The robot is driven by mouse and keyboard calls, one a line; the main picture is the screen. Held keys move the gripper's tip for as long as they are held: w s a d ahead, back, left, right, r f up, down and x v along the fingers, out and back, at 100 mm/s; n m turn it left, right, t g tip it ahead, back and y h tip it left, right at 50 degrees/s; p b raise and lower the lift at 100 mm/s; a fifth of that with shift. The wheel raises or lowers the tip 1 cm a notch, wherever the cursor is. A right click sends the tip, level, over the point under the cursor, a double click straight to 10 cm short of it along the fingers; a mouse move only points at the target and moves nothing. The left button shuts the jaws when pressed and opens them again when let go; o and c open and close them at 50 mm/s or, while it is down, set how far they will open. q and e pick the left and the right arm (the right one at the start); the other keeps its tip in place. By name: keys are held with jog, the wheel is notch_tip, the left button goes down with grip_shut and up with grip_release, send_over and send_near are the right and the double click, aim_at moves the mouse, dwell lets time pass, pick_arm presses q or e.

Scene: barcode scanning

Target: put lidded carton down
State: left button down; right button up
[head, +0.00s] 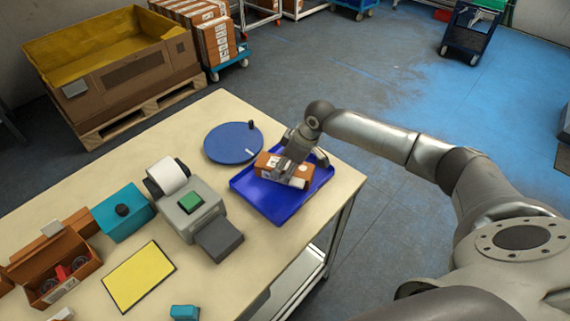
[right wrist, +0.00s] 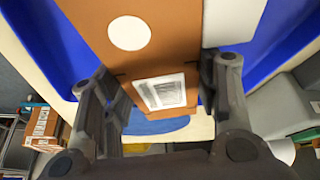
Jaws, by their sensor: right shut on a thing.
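The lidded carton (head: 268,164) is an orange-brown box with white labels. In the head view it is at the blue tray (head: 243,184), over the tray's floor; I cannot tell whether it touches the floor. My right gripper (head: 292,160) is shut on the carton from above. In the right wrist view the carton (right wrist: 150,50) lies between the fingers of the gripper (right wrist: 158,95), with a white round sticker and a printed label facing the camera. The fingers hide part of the carton in the head view. My left gripper is not in view.
A round blue disc (head: 233,143) with a black knob lies behind the tray. A label printer (head: 190,205), a teal box (head: 122,211), a yellow mat (head: 138,277) and an open brown box (head: 50,268) stand to the left. The table's right edge is close to the tray.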

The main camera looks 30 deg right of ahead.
jog(key=o, duration=1)
jog(key=b+v, duration=0.1)
jog(key=v, duration=1.1)
jog(key=shift+r+b, duration=0.1)
jog(key=shift+b, duration=0.25)
